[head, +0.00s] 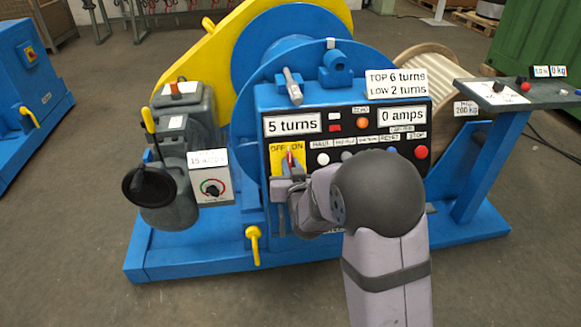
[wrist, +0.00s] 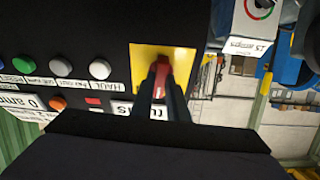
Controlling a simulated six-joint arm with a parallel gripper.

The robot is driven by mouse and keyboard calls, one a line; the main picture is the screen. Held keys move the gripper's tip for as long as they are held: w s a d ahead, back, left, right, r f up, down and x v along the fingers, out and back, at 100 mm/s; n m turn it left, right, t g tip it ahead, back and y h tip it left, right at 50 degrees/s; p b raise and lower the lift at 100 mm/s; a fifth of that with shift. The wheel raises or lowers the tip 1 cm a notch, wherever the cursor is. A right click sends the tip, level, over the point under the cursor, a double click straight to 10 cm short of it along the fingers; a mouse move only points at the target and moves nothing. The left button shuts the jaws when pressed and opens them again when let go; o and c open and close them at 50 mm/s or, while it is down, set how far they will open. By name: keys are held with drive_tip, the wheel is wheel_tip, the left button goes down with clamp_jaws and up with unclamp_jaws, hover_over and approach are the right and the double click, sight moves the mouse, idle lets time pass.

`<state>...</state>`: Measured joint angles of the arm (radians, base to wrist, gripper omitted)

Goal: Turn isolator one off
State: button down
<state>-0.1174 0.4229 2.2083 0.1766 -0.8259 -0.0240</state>
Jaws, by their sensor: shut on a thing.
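The isolator is a yellow plate (head: 277,158) marked OFF and ON, at the left of the black panel on the blue winch. Its red handle (head: 291,156) stands nearly upright beside the ON mark. My gripper (head: 289,174) reaches it from below and is shut on the red handle. In the wrist view the two dark fingers (wrist: 162,95) close around the handle (wrist: 162,73) in front of the yellow plate (wrist: 147,58). The fingers hide part of the handle. No number is readable on this isolator.
Beside it are several panel buttons, including a red one (head: 421,152), and a "5 turns" display (head: 292,123). A dial box (head: 211,185) stands to the left. A separate blue machine (head: 25,80) at far left carries a red switch on yellow (head: 30,53).

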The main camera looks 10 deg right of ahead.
drive_tip(key=n, duration=0.3)
drive_tip(key=n+y, duration=0.1)
drive_tip(key=n, duration=0.2)
drive_tip(key=shift+y, duration=0.3)
drive_tip(key=shift+f+n+g+y, duration=0.1)
drive_tip(key=shift+n+g+y, duration=0.3)
drive_tip(key=shift+n, duration=2.2)
drive_tip(key=c, duration=1.7)
unclamp_jaws()
drive_tip(key=shift+s, duration=0.1)
drive_tip(key=shift+v, duration=3.65)
